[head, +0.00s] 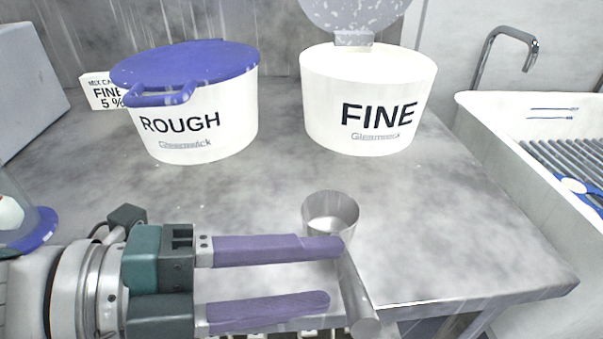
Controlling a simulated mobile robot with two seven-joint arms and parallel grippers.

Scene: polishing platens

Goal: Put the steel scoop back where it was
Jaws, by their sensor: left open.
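The steel scoop (358,290) has a round cup near the middle of the grey table, and its handle points towards me, its end at the table's front edge. My left gripper (334,272) reaches in from the left with its two purple fingers spread apart. The tip of the far finger overlaps the scoop where handle meets cup; I cannot tell if they touch. The near finger's tip ends left of the handle. My right gripper is not in view.
A white ROUGH tub (205,125) with a blue lid stands at the back left. A white FINE tub (345,105), its speckled lid (355,12) raised, stands to its right. A card (102,91) reads FINE 5 %. A sink (500,130) with a tap (487,55) is at right.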

